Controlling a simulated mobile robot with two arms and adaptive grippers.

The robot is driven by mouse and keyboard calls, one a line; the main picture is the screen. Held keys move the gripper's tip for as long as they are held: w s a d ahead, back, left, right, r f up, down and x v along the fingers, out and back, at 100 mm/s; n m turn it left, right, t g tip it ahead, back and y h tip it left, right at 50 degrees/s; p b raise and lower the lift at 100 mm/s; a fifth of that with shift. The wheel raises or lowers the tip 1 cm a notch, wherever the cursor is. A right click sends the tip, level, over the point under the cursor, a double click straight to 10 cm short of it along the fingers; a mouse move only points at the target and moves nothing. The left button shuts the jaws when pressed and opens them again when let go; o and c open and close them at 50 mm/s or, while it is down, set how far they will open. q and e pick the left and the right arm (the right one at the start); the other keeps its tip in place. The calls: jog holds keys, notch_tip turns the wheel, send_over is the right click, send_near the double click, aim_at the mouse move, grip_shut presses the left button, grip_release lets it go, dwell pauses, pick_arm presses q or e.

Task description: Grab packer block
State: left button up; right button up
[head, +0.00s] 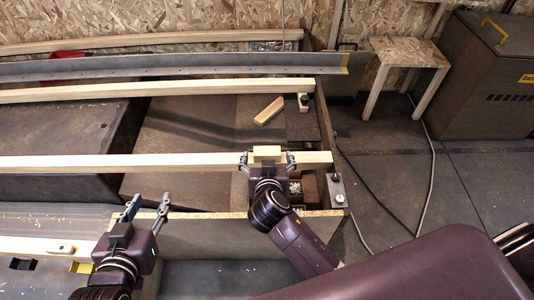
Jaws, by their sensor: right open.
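A small pale wooden block (266,153) sits at the long near beam (130,163), close to its right end. My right gripper (267,160) is open, with one finger on each side of this block; I cannot tell if they touch it. A second pale block (268,110) lies tilted on the dark surface further back, apart from both grippers. I cannot tell which of the two is the packer block. My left gripper (147,207) is open and empty, in front of the near beam at the left.
A second beam (160,90) and a grey metal rail (170,67) run across behind. A metal bracket (337,190) stands at the right corner. A small wooden stool (408,52) and a dark cabinet (485,70) stand at the back right. Cables cross the right floor.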

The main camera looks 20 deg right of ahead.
aim_at(267, 152)
jog(key=b+x, duration=0.1)
jog(key=x, duration=0.4)
jog(key=shift+f+b, duration=0.2)
jog(key=shift+b, duration=0.2)
pick_arm(q)
jog(key=w+d+r+t, duration=0.1)
jog(key=r+t, duration=0.1)
jog(key=r, duration=0.3)
jog(key=w+d+r+t+h, duration=0.1)
jog(key=w+r+t, duration=0.1)
jog(key=r+t, duration=0.1)
jog(key=shift+w+r, duration=0.2)
jog(key=shift+r, duration=0.7)
jog(key=shift+d, duration=0.1)
pick_arm(e)
jog(key=c, duration=1.2)
jog(key=shift+c, duration=0.2)
pick_arm(q)
jog(key=shift+f, duration=0.1)
pick_arm(e)
jog(key=shift+r, duration=0.15)
